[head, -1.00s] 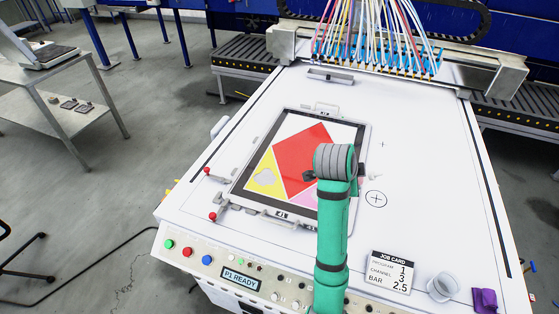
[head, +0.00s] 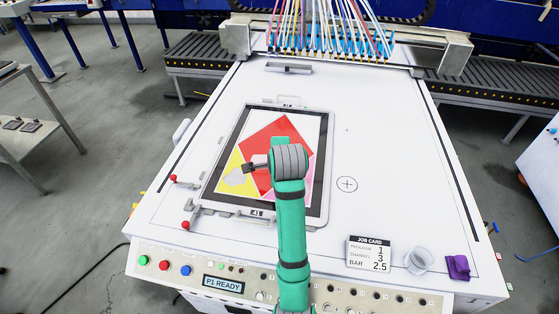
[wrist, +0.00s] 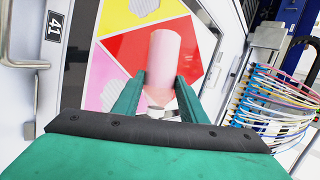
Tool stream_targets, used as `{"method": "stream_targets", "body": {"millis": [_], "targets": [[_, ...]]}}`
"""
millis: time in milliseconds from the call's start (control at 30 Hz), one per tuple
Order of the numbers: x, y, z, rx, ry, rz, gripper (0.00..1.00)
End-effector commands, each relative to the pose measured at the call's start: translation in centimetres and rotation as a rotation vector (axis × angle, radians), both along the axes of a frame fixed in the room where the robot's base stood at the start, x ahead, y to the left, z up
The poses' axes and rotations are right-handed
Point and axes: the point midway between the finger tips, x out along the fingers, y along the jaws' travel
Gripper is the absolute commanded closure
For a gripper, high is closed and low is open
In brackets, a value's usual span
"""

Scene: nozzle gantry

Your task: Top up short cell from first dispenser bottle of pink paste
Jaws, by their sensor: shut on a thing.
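In the head view my gripper (head: 250,167) is over the framed panel (head: 318,213), near the red area's left corner; I cannot make out the bottle there. The panel has a red diamond (head: 278,133), a yellow cell (head: 231,187) with a pale patch, and a pink cell (head: 308,168) partly hidden by my arm. In the wrist view the pink cell (wrist: 103,101) also shows a pale patch.
The white table has red-knobbed clamps (head: 186,224) left of the panel. A job card (head: 368,253), a whitish cup (head: 419,261) and a purple block (head: 457,267) stand at front right. The nozzle gantry (head: 330,50) spans the back. The table right of the panel is mostly clear.

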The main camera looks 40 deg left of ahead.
Motion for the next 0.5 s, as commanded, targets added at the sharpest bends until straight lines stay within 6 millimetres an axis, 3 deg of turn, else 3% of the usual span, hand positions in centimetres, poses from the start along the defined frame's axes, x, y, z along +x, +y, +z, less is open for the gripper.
{"method": "stream_targets", "body": {"millis": [100,500], "targets": [[-0.4,0.5,-0.6,0.131,0.084,-0.003,0.71],[0.4,-0.7,-0.9,0.533,0.329,-0.002,0.71]]}}
